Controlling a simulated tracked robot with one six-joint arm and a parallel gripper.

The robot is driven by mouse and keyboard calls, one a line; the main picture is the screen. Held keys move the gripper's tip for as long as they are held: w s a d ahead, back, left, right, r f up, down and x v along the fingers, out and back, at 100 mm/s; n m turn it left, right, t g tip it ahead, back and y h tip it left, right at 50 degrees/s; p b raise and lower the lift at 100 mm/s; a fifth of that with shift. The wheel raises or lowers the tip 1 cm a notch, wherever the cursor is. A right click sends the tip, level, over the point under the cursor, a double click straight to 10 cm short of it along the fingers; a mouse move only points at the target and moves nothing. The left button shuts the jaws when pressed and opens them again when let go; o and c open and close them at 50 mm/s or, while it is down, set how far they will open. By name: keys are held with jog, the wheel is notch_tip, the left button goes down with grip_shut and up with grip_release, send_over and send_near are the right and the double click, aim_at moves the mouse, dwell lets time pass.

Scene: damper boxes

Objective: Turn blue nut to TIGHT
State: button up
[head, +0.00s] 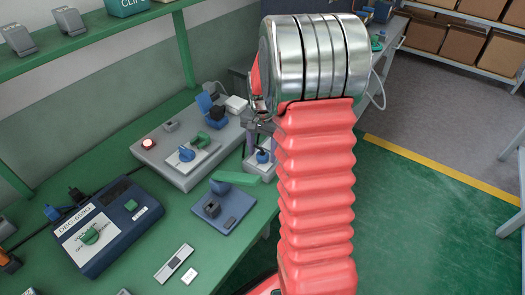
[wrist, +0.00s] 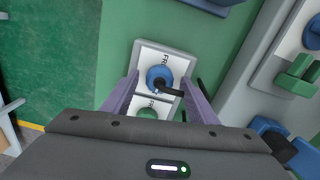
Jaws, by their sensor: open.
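In the wrist view a round blue nut (wrist: 158,75) sits on a small pale box (wrist: 146,50) with partly readable lettering starting "FR". A black bar reaches from the nut toward the lower right. A green nut (wrist: 148,113) sits lower on the same box, partly hidden by my gripper's body. My gripper (wrist: 160,84) is open, with one purple finger on each side of the blue nut; I cannot tell whether they touch it. In the head view my gripper (head: 260,148) is over the small box (head: 254,171), and the blue nut (head: 263,157) shows between the fingers.
A grey panel (head: 168,166) with blue and green handles and a red lamp stands left of the small box. A dark device (head: 222,207) with a green lever lies in front. A dark blue box (head: 107,226) is farther left. The green bench's right edge is close by.

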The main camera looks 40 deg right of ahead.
aim_at(263, 153)
jog(key=shift+c, duration=0.3)
jog(key=c, duration=1)
jog(key=shift+n, duration=0.3)
jog(key=o, duration=1.1)
jog(key=shift+c, duration=0.2)
jog(key=shift+r, duration=0.1)
notch_tip(263, 153, up, 14)
jog(key=shift+f, duration=0.2)
